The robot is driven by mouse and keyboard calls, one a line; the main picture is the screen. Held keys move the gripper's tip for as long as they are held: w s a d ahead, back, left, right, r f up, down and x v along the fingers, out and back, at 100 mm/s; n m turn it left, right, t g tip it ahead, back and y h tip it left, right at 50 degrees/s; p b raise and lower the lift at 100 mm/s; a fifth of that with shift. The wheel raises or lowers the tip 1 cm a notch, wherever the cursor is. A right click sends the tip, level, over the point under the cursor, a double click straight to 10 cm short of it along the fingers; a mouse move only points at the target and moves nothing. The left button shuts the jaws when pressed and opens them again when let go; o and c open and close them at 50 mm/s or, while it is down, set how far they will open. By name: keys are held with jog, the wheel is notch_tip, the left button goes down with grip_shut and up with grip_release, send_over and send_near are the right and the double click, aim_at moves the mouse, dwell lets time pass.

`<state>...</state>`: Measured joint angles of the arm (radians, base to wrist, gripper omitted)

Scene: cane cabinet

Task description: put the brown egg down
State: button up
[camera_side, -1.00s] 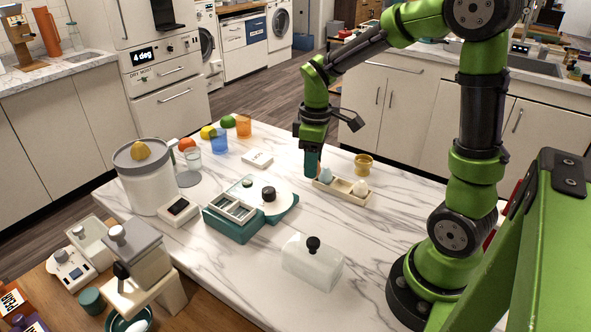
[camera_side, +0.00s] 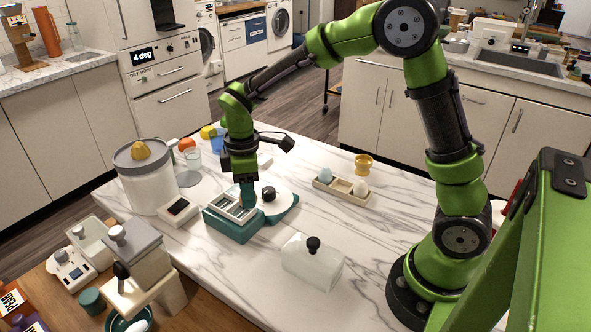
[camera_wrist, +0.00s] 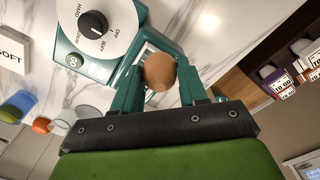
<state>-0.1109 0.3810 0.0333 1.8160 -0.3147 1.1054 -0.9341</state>
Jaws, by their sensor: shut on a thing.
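The brown egg (camera_wrist: 160,72) is between the two teal fingertips of my gripper (camera_wrist: 157,80) in the wrist view, and the gripper is shut on it. In the side view my gripper (camera_side: 248,192) points down over the right part of the white-framed slots on the teal appliance (camera_side: 226,228). The fingers hide the egg there. I cannot tell whether the egg touches the slot frame. The appliance's white round dial plate (camera_wrist: 98,26) with a black knob shows at the upper left of the wrist view.
A beige tray (camera_side: 342,193) with a pale blue egg (camera_side: 325,175) and a whitish egg (camera_side: 361,187) stands to the right. A lidded clear box (camera_side: 312,263) is in front, a small dark-topped box (camera_side: 180,208) to the left. The marble between tray and clear box is free.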

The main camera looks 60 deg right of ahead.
jog(key=shift+w+a+f, duration=0.1)
jog(key=shift+w+a, duration=0.05)
jog(key=shift+w, duration=0.65)
jog(key=shift+w+a+f, duration=0.1)
jog(key=shift+w, duration=0.65)
jog(key=shift+s+f, duration=0.15)
jog(key=shift+f, duration=1.5)
jog(key=shift+f, duration=0.15)
jog(key=o, duration=1.1)
jog(key=shift+c, duration=0.2)
